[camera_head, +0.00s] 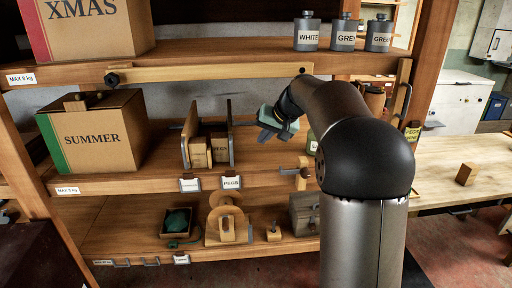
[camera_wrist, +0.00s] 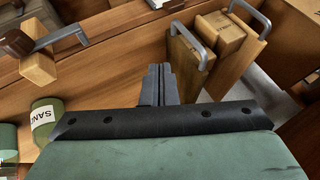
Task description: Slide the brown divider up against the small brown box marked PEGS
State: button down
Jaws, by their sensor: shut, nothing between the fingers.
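Two upright brown dividers with grey metal handles stand on the middle shelf: a left one (camera_head: 188,132) and a right one (camera_head: 231,135). Two small brown boxes (camera_head: 200,155) (camera_head: 219,148) stand between them; no writing on them is legible. A PEGS label (camera_head: 231,182) is on the shelf edge below the right divider. In the wrist view the nearer divider (camera_wrist: 183,68) is beside the boxes (camera_wrist: 220,37), the other divider (camera_wrist: 240,64) beyond. My gripper (camera_head: 264,132) is shut and empty, right of the right divider and apart from it. Its fingers also show in the wrist view (camera_wrist: 158,70).
A SUMMER box (camera_head: 92,138) stands at the left of the same shelf. Bare shelf lies around the fingers.

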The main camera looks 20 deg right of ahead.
jog(key=s+a+f+n+g+h, duration=0.1)
jog(key=s+f, duration=0.4)
jog(key=s, duration=0.8)
jog(key=s+a+f+n+g+h+p, duration=0.1)
jog(key=s+a+f+g, duration=0.2)
jog(key=s, duration=1)
jog(key=s+a+f+n+g+h, duration=0.1)
jog(key=s+a+f, duration=0.4)
jog(key=s, duration=0.8)
jog(key=shift+a+f+g+p, duration=0.3)
jog(key=shift+f+g+p, duration=0.15)
jog(key=shift+f, duration=0.5)
